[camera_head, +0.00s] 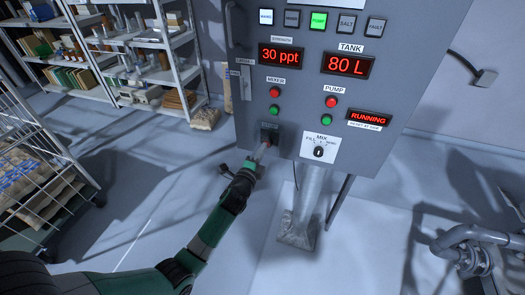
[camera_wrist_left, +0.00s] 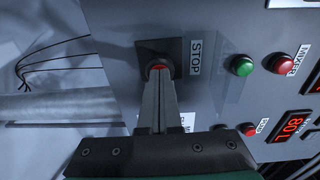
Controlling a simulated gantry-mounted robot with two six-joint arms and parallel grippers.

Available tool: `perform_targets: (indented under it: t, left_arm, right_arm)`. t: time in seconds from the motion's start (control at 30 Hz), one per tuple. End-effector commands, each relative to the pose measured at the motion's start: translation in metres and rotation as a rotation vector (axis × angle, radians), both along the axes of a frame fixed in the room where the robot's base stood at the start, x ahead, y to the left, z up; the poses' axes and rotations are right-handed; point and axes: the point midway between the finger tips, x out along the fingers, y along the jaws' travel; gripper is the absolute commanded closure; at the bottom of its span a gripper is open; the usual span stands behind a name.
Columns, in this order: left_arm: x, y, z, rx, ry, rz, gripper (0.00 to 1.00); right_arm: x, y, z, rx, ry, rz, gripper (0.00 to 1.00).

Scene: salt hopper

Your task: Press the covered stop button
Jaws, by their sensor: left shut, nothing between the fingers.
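The red stop button (camera_wrist_left: 157,67) sits on a dark square plate (camera_wrist_left: 174,48) beside a STOP label (camera_wrist_left: 195,56) in the left wrist view. In the head view the dark plate (camera_head: 270,127) is low on the grey cabinet front. My left gripper (camera_head: 262,149) is shut and empty, its fingers pointing at the plate. In the left wrist view its fingertips (camera_wrist_left: 159,82) overlap the button's edge, at or very close to it; I cannot tell whether they press it. A faint clear panel, perhaps the cover, shows beside the plate, clear of the button. My right gripper is out of view.
Red and green mixer buttons (camera_head: 274,100), pump buttons (camera_head: 329,108) and a mix selector knob (camera_head: 319,151) are close by. The display (camera_head: 369,118) reads RUNNING. A metal pipe (camera_head: 306,200) stands below the cabinet.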

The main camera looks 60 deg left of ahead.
Motion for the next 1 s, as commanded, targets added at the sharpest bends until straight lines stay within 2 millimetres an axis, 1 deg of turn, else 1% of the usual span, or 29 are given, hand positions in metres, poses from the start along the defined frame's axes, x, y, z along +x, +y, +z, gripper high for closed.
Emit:
perform_targets:
  t: [0.27, 0.63, 0.77, 0.87, 1.0]
  left_arm:
    - [0.007, 0.007, 0.0, 0.001, -0.001, 0.0, 1.0]
    - [0.005, 0.004, 0.0, -0.001, 0.001, -0.001, 1.0]
    - [-0.002, -0.006, 0.001, -0.001, 0.002, -0.005, 1.0]
    - [-0.011, -0.019, 0.001, -0.002, 0.003, -0.012, 1.0]
    - [-0.037, -0.043, 0.002, -0.001, 0.004, -0.013, 1.0]
  right_arm:
    - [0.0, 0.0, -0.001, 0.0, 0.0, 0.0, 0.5]
    - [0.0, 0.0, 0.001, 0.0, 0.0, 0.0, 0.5]
    - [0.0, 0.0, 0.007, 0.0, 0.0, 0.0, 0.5]
    - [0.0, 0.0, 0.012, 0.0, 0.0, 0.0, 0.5]
    - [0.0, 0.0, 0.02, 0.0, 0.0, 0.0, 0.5]
